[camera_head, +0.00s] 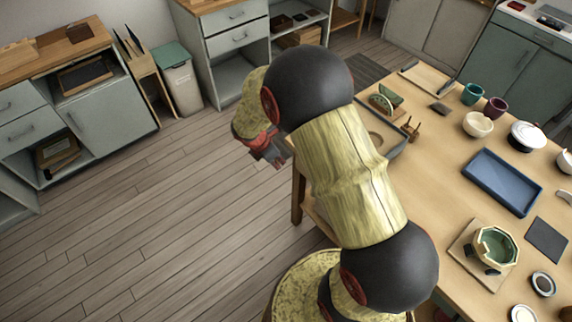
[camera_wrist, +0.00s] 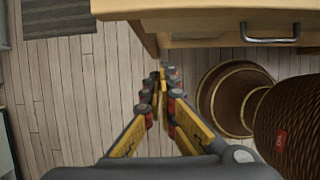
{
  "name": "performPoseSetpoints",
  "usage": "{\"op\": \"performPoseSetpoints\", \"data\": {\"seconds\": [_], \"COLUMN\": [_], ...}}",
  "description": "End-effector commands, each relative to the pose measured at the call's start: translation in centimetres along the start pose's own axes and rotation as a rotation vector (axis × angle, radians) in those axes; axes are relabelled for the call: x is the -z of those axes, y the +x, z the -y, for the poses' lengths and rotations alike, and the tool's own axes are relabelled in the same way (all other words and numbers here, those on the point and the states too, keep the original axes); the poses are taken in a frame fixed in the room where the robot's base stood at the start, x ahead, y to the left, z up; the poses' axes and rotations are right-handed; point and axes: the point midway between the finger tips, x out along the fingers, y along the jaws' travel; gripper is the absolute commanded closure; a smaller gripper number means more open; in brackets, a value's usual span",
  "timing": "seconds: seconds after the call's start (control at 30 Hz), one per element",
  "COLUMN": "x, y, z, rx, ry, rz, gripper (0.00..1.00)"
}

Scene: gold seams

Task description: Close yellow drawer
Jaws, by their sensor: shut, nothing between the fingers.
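A drawer front (camera_wrist: 215,38) of pale yellowish wood with a metal bar handle (camera_wrist: 270,39) shows at the upper right of the wrist view, under the edge of a wooden table. I cannot tell from this angle how far it stands open. In the head view the drawer is not clearly visible; my arm covers part of the table's near side. My gripper (camera_wrist: 162,82) is shut and empty, its fingertips together below and left of the handle, apart from the drawer front. In the head view my gripper (camera_head: 266,150) hangs over the floor, left of the table.
The wooden table (camera_head: 437,160) carries a blue tray (camera_head: 501,181), cups, bowls and a green octagonal pot (camera_head: 495,247). Grey cabinets (camera_head: 107,110) and a bin (camera_head: 181,82) stand along the back left. The wooden floor (camera_head: 150,220) at left is clear.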

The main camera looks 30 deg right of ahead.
Motion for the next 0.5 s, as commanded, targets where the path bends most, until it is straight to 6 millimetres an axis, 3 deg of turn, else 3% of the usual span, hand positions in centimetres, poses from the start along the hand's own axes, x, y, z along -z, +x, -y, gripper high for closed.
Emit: {"op": "performPoseSetpoints", "data": {"seconds": [0.17,0.5], "x": [0.1,0.2], "y": [2.2,8.9], "z": [0.1,0.1], "rx": [0.004,0.003], "ry": [-0.002,-0.001], "rz": [0.0,0.0], "gripper": [1.0,1.0]}}
